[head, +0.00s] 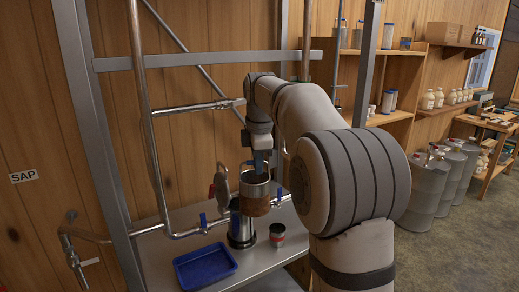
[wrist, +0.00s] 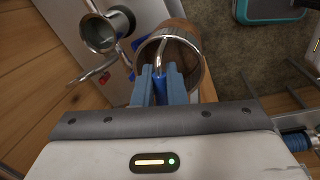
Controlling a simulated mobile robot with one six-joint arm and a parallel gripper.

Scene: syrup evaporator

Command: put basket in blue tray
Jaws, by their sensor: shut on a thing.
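The basket (head: 255,188) is a metal cup with a brownish lower part, held upright above the steel bench in the head view. My gripper (head: 259,163) is above it, shut on its thin wire handle. In the wrist view, my gripper's blue fingers (wrist: 159,88) pinch the handle, and the basket (wrist: 196,50) hangs beyond them with its mouth towards me. The blue tray (head: 205,267) lies on the bench's front left, apart from the basket and below it. Its visible floor is empty. My arm hides part of the bench to the right.
A cylindrical metal housing (head: 241,232) stands below the basket; its open mouth (wrist: 100,35) shows in the wrist view. A round lid (head: 221,183) stands raised beside it. A small can (head: 277,235) is right of the housing. Pipes with blue valve handles (head: 204,221) run behind the tray.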

